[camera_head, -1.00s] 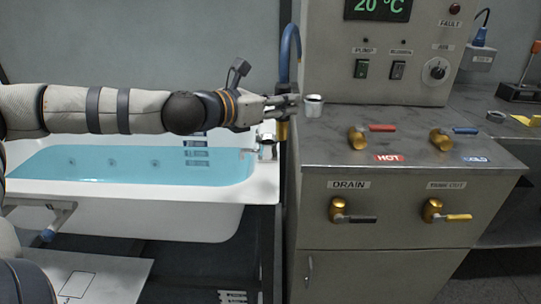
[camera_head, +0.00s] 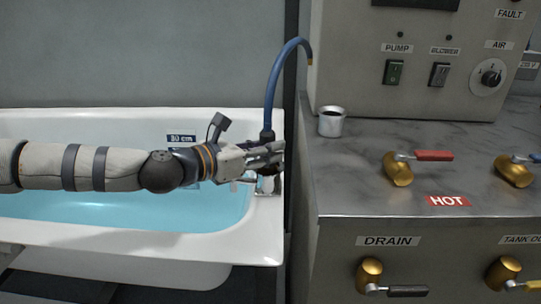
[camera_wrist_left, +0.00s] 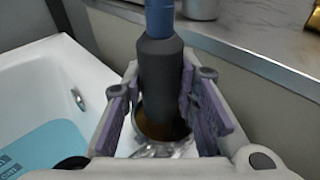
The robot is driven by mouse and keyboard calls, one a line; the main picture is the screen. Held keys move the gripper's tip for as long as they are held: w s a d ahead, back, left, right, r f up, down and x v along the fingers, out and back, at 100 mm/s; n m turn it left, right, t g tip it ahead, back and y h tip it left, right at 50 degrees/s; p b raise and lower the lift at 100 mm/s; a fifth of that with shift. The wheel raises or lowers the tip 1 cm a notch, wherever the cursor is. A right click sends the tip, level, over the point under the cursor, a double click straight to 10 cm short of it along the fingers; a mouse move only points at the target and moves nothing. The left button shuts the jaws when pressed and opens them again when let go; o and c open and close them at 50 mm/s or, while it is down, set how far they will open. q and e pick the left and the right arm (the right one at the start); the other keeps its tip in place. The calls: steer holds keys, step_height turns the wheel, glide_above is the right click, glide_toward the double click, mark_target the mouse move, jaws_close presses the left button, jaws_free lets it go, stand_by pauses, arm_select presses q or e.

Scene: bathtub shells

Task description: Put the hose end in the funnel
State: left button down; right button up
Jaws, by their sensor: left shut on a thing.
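Below the collar is a round metallic opening with a brownish inside (camera_wrist_left: 160,122); I cannot tell whether this is the funnel. A silver cup-like vessel (camera_head: 331,124) stands on the counter to the gripper's right. My right gripper is not in view.
The white bathtub (camera_head: 110,240) with blue water (camera_head: 110,210) lies below and left of my arm. The steel counter (camera_head: 360,180) carries gold valves, one with a red handle (camera_head: 434,156). The drain valve (camera_head: 369,275) is on its front. The counter edge is close beside the gripper.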

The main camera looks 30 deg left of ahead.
arm_select(q)
steer(key=shift+s+d+r, duration=0.25)
steer(key=shift+s+d, duration=0.1)
steer(key=shift+d, duration=0.05)
steer(key=shift+w+f, duration=0.1)
steer(key=shift+f, duration=0.1)
steer(key=c, duration=1.7)
jaws_free()
steer(key=shift+a+f, duration=0.1)
steer(key=shift+f, duration=0.05)
steer(key=o, duration=0.4)
